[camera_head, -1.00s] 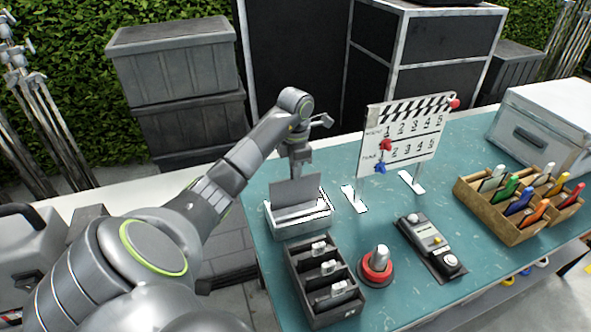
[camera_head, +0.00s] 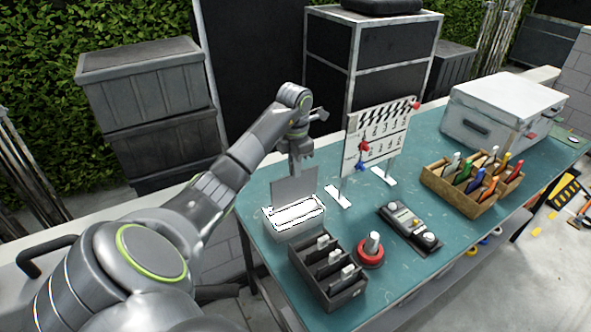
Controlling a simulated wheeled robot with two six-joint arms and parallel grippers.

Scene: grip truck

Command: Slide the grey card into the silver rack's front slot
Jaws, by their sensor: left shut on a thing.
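The grey card (camera_head: 294,187) is upright at the silver rack (camera_head: 293,231) near the table's left end. My left gripper (camera_head: 300,168) is shut on the card's top edge from above. The card's lower edge meets the back part of the rack's top in the picture. I cannot tell whether it hovers behind or above the rack or sits in a rear slot. The light slotted top in front of the card shows uncovered. My right gripper is out of view.
A dark divided box (camera_head: 328,282) stands in front of the rack. A red-based knob (camera_head: 370,254), a control panel (camera_head: 409,227) and a clapperboard (camera_head: 377,138) stand to the right. A wooden tray of markers (camera_head: 460,203) and a white case (camera_head: 500,112) lie farther right.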

